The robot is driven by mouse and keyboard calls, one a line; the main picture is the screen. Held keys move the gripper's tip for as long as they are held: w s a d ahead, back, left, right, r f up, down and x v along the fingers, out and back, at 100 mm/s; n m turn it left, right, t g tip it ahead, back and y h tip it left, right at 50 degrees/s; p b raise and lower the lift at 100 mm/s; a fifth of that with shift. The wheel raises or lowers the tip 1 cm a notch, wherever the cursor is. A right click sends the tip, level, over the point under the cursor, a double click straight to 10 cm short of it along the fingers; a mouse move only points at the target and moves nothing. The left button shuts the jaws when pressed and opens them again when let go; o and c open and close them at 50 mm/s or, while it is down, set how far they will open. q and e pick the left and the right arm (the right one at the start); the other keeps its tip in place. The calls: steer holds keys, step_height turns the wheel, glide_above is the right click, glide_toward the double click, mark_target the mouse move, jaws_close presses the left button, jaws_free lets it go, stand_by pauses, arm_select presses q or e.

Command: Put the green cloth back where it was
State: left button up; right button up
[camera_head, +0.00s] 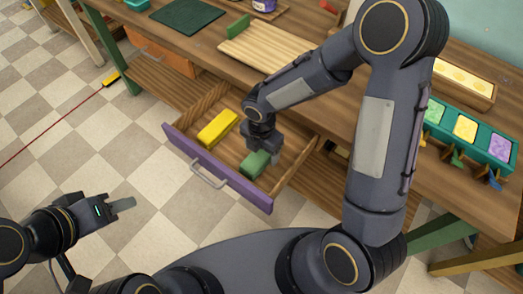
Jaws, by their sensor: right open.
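A small green block-like item (254,165), possibly the folded green cloth, lies in the open drawer (222,166) near its right front corner. A yellow block-like item (218,127) lies in the same drawer to its left. My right gripper (266,153) reaches down into the drawer, open, with its fingers right at the green item's far side; whether they touch it I cannot tell. My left gripper (127,204) hangs over the floor to the left of the drawer, away from these things; its jaw gap is not clear.
The drawer has a purple front with a metal handle (209,176). On the wooden table stand a slatted board (268,47), a dark green mat (186,16), and a teal tray with coloured blocks (465,128) at the right. My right arm covers the middle of the table.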

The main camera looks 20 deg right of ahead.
mark_target(262, 154)
step_height(262, 154, up, 11)
steer(key=p, duration=0.2)
steer(key=s+d+r+m+t+y, duration=0.1)
steer(key=s+d+r+m+t, duration=0.1)
steer(key=s+m, duration=0.3)
steer(key=s+d+r+m+t+y, duration=0.1)
steer(key=s+d+r+m, duration=0.3)
steer(key=m, duration=0.9)
steer(key=s+d+r+m+t+y, duration=0.1)
steer(key=s+d+r+m+t, duration=0.1)
steer(key=s+m, duration=0.5)
step_height(262, 154, up, 2)
steer(key=shift+s+d+m+t+y, duration=0.15)
steer(key=shift+d+m+t+y, duration=0.35)
steer(key=shift+m, duration=0.7)
steer(key=shift+d, duration=0.1)
step_height(262, 154, up, 5)
steer(key=p, duration=0.4)
steer(key=shift+r+p, duration=0.15)
steer(key=shift+p, duration=0.25)
